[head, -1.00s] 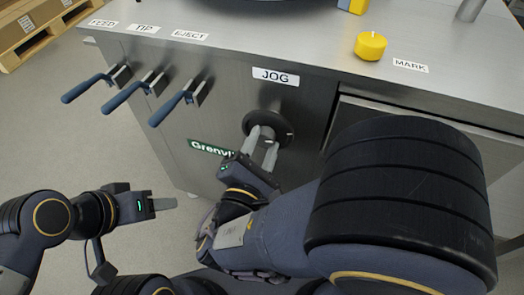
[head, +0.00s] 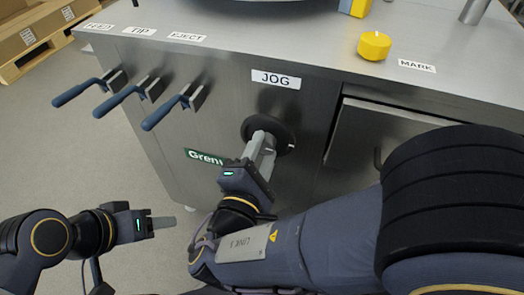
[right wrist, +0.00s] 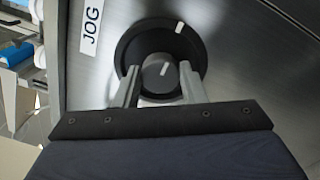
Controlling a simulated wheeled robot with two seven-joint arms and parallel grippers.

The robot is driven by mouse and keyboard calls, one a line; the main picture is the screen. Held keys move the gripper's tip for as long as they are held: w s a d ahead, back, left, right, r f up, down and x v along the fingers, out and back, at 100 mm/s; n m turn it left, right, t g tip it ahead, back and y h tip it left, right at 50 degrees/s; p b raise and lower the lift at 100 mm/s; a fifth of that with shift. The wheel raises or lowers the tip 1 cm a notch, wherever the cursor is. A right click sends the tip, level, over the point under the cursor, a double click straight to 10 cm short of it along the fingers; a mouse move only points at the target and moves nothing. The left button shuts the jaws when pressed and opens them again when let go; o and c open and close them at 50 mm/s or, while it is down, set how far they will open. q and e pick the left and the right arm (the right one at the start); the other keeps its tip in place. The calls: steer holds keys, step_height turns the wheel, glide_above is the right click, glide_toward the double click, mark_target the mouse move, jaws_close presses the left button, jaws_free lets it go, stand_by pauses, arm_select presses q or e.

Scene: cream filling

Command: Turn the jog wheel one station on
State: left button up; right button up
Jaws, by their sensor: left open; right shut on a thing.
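The jog wheel (head: 284,136) is a black disc with a central knob on the cabinet front, below the JOG label (head: 276,79). In the right wrist view the wheel (right wrist: 195,48) carries a white mark near its upper right rim, and its knob (right wrist: 158,75) has a white line. My right gripper (head: 262,147) is at the wheel, and in the right wrist view its fingers (right wrist: 157,85) stand on either side of the knob, shut on it. My left gripper (head: 162,223) is open and empty at the lower left, away from the cabinet.
Three blue-handled levers (head: 123,99) stick out of the cabinet front at left, under FEED, TIP and EJECT labels. A yellow button (head: 374,46) sits on the steel top (head: 320,60) by the MARK label. A wooden pallet (head: 45,40) lies at the upper left.

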steer(key=o, duration=1)
steer(key=shift+s, duration=0.1)
steer(key=p+v, duration=0.1)
steer(key=v, duration=0.6)
steer(key=shift+s+a+p, duration=0.2)
steer(key=shift+s+p, duration=0.05)
steer(key=shift+p, duration=0.05)
